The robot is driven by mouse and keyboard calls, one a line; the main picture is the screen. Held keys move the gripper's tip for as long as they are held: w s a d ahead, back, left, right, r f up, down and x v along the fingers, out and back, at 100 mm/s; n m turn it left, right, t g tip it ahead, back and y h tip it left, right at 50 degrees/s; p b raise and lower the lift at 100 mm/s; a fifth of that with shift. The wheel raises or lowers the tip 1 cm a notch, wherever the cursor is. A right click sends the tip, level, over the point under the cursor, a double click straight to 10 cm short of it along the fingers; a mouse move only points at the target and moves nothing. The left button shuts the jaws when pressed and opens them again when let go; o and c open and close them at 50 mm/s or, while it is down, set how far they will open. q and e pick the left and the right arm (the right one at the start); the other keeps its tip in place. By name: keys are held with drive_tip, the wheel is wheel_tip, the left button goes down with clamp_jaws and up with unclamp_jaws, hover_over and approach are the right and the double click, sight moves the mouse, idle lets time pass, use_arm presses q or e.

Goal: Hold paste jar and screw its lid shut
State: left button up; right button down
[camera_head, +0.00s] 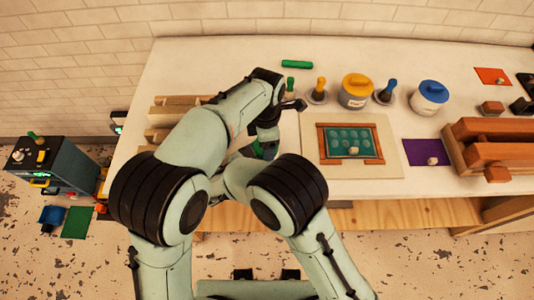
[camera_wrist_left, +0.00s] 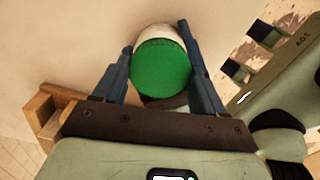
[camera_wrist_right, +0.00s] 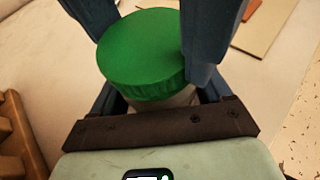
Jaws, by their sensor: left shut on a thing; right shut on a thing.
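The paste jar has a pale body (camera_wrist_left: 158,32) and a green lid (camera_wrist_left: 161,68) seated on top. In the left wrist view the lid faces the camera. My left gripper (camera_wrist_left: 156,42) is shut on the lid, one finger at each side. My right gripper (camera_wrist_right: 152,80) is shut on the jar body (camera_wrist_right: 180,98), below the lid, which also shows in the right wrist view (camera_wrist_right: 142,46). The right fingertips are hidden by lid and jar. In the head view my arms hide most of the jar. I cannot tell how tightly the lid sits.
On the white table (camera_head: 220,55), a yellow-lidded jar (camera_head: 355,91) and a blue-lidded jar (camera_head: 429,98) stand right of my arms. A framed green panel (camera_head: 350,143) lies nearer. A wooden rack (camera_head: 165,118) is at the left, and brown blocks (camera_head: 495,142) are at the right.

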use_arm(q)
drive_tip(key=o, duration=1.2)
drive_tip(key=shift+c, duration=0.2)
drive_tip(key=shift+r, duration=0.1)
drive_tip(key=shift+r, duration=2.2)
drive_tip(key=shift+c, duration=0.5)
